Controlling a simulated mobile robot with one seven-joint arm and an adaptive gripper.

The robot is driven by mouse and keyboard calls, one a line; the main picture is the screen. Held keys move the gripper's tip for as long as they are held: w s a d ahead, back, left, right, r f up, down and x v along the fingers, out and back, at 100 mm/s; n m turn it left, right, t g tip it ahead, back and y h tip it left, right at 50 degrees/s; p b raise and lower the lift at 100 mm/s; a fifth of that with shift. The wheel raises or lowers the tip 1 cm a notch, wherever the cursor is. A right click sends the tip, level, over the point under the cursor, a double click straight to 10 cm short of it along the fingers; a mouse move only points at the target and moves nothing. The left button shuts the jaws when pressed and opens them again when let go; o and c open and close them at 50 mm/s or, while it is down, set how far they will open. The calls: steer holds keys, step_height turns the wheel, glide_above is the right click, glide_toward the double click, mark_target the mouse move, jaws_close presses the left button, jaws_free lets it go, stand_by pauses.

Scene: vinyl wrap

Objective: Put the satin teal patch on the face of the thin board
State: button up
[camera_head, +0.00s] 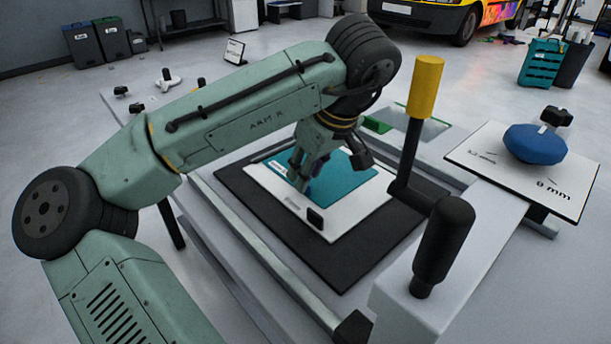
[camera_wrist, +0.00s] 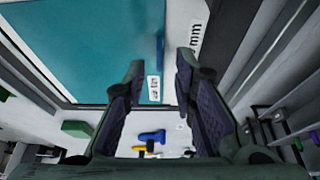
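The teal patch (camera_head: 346,183) lies over the white thin board (camera_head: 350,221) in the head view. I cannot tell whether it touches the board. The patch fills the upper left of the wrist view (camera_wrist: 80,48), with a white strip printed "mm" (camera_wrist: 197,35) beside it. My gripper (camera_head: 304,184) points down at the patch's left edge. In the wrist view its two fingers (camera_wrist: 158,78) are apart. Between and beyond them show a narrow blue piece (camera_wrist: 160,50) and a small white label (camera_wrist: 153,88). A black tab (camera_head: 315,217) sits at the board's near edge.
The board lies on a dark mat (camera_head: 340,270) inside a metal frame. A black post with a yellow handle (camera_head: 425,88) stands close on the right. Farther right, a blue pad (camera_head: 535,145) sits on a white plate marked "0 mm" (camera_head: 555,188).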

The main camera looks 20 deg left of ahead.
steer(key=v, duration=1)
stand_by(0.9)
